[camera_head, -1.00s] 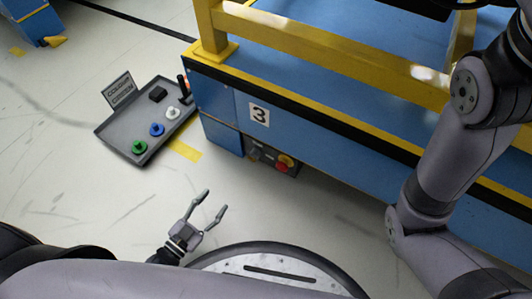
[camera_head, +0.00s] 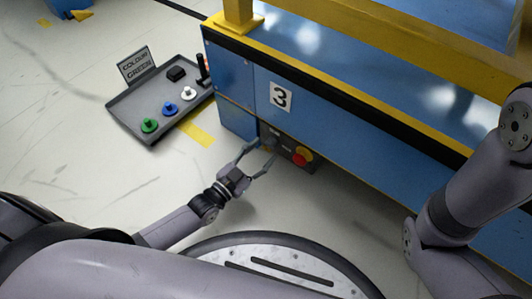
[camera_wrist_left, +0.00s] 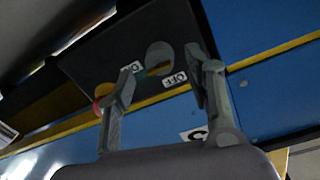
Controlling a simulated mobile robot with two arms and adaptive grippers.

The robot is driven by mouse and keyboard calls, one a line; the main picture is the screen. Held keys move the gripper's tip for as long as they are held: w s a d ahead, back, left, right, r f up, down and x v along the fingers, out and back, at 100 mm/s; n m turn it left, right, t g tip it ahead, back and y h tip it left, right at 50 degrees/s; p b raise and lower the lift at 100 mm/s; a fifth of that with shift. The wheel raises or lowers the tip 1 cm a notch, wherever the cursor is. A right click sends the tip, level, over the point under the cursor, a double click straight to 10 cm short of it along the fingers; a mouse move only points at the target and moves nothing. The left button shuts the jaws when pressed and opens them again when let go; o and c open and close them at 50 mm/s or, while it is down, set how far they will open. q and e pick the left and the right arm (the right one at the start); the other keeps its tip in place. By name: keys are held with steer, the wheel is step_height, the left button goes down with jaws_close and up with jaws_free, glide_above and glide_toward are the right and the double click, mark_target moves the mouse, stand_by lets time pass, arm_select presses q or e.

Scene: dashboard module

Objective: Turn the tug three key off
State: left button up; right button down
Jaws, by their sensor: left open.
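The blue tug (camera_head: 350,130) carries a white plate with a 3 (camera_head: 281,96). Low on its side is a dark control panel (camera_head: 286,139) with a red button on a yellow base (camera_head: 302,156). In the left wrist view, the round grey key switch (camera_wrist_left: 158,57) sits on the panel between the ON label (camera_wrist_left: 131,68) and the OFF label (camera_wrist_left: 174,78). I cannot tell which way the key points. My left gripper (camera_head: 264,151) is open and empty just in front of the panel. In the left wrist view, its fingers (camera_wrist_left: 163,66) frame the switch, with no clear contact. My right gripper is out of view.
A grey tray (camera_head: 124,117) with a "COLOUR GREEN" sign (camera_head: 136,65) and green, blue, white and black pieces lies on the floor at left. A yellow floor mark (camera_head: 196,133) is beside it.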

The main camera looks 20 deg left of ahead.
mark_target(270, 146)
arm_select(q)
steer(key=shift+b+x, duration=0.4)
steer(key=shift+x, duration=0.95)
steer(key=shift+c, duration=0.4)
jaws_close()
